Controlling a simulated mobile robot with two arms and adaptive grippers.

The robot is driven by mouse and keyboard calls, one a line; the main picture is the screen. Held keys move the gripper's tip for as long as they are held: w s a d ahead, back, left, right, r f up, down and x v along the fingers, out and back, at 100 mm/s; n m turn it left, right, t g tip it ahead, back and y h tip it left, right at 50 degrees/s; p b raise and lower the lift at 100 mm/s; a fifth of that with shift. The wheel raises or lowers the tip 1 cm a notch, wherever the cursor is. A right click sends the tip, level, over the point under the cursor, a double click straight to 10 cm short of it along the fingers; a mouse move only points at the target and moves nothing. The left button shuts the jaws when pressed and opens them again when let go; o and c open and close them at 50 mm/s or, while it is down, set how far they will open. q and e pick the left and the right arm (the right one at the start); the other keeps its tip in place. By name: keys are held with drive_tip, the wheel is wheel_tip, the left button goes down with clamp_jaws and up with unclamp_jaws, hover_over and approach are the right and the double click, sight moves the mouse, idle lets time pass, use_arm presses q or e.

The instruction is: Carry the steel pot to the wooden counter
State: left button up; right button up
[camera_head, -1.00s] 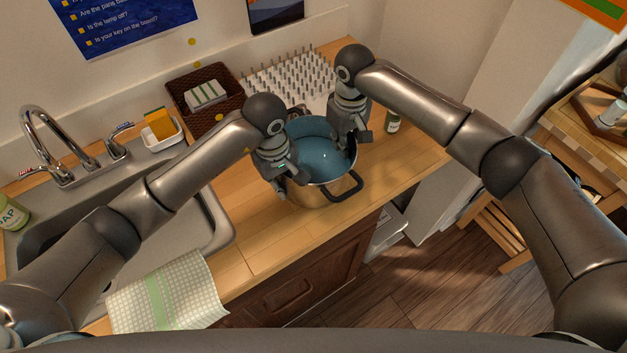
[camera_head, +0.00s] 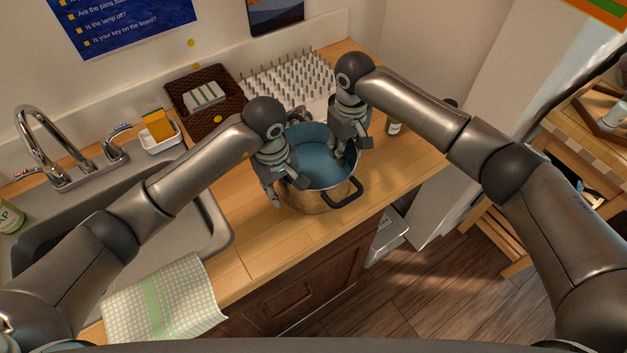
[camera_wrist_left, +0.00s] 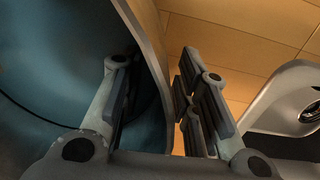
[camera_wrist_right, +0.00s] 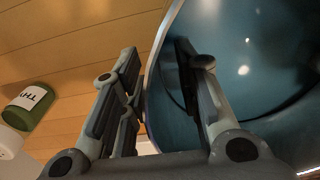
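The steel pot (camera_head: 318,200), blue inside with dark side handles, stands on the wooden worktop (camera_head: 245,235) right of the sink. My left gripper (camera_head: 286,186) is at the pot's left rim. In the left wrist view one finger is inside the pot and one outside, with the pot wall (camera_wrist_left: 150,45) between them and gaps showing. My right gripper (camera_head: 350,149) is at the far right rim. In the right wrist view its fingers also straddle the wall (camera_wrist_right: 160,55), apart, one inside and one outside. The left gripper hides part of the rim.
The sink (camera_head: 165,245) is at left, with a checked towel (camera_head: 165,300) at the front edge. A brown basket (camera_head: 213,115) and spiked drying rack (camera_head: 290,75) are behind. A green bottle (camera_head: 393,126) stands right of the pot. Another wooden surface (camera_head: 570,130) is far right, across open floor.

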use_arm(q)
drive_tip(key=r, duration=1.1)
drive_tip(key=shift+s+a+r, duration=0.1)
drive_tip(key=shift+s+a, duration=0.05)
drive_tip(key=shift+a, duration=0.05)
use_arm(e)
drive_tip(key=shift+a, duration=0.1)
use_arm(q)
drive_tip(key=shift+r, duration=0.15)
use_arm(e)
drive_tip(key=shift+r, duration=0.25)
wheel_tip(320, 180, up, 12)
drive_tip(key=shift+f, duration=0.2)
use_arm(q)
drive_tip(key=o, duration=1.4)
drive_tip(key=shift+c, duration=0.2)
